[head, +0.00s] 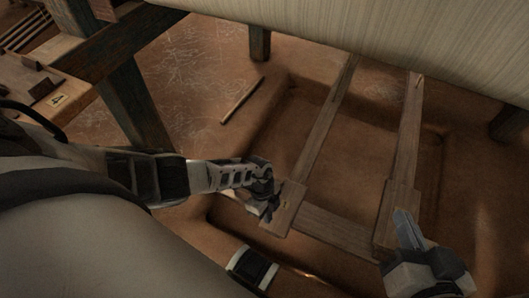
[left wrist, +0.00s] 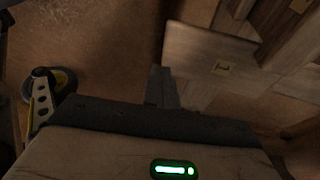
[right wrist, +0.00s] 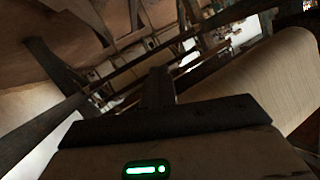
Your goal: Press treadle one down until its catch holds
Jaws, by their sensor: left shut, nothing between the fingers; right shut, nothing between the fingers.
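Two long wooden treadles run over the pit in the head view. The left treadle (head: 318,132) ends in a wide foot board (head: 276,217) with a small yellowish tag, too small to read. I take it to be treadle one, but cannot confirm it. My left gripper (head: 269,208) is shut and empty, at the left edge of that board; contact cannot be told. The left wrist view shows my shut fingers (left wrist: 163,86) beside a tagged board (left wrist: 195,48). My right gripper (head: 406,228) is shut and empty, in front of the right treadle (head: 409,135). No catch is clearly visible.
A wooden crossbar (head: 336,229) spans between the treadles' near ends. The pale cloth (head: 370,35) hangs across the top right. Dark loom posts (head: 134,105) stand at left, and a loose stick (head: 242,100) lies on the earthen floor. The right wrist view faces loom beams and cloth (right wrist: 275,75).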

